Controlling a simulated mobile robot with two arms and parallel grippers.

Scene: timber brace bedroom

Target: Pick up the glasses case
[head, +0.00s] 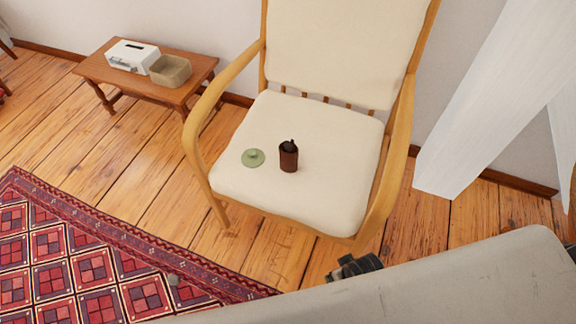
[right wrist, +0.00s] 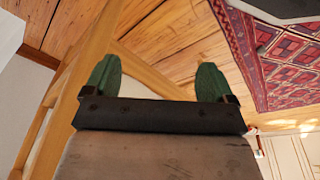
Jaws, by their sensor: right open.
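A brown, upright, open-topped holder (head: 288,158), with something dark sticking out of its top, stands on the cream seat cushion (head: 330,190) of the wooden armchair; it looks like the glasses case. My right gripper (head: 352,268) shows as a dark shape at the front right of the chair, lower in the picture than the case and apart from it. In the right wrist view my right gripper (right wrist: 157,80) has its two green fingers wide apart with nothing between them. Chair wood shows beyond them; the case is not seen there. My left gripper is not in view.
A green round lidded thing (head: 253,158) lies just left of the case. The chair's wooden armrests (head: 398,150) flank the seat. A low table (head: 150,80) holds a white box (head: 132,55) and a tan bin (head: 170,70). A white slanted beam (head: 490,95) stands at right.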

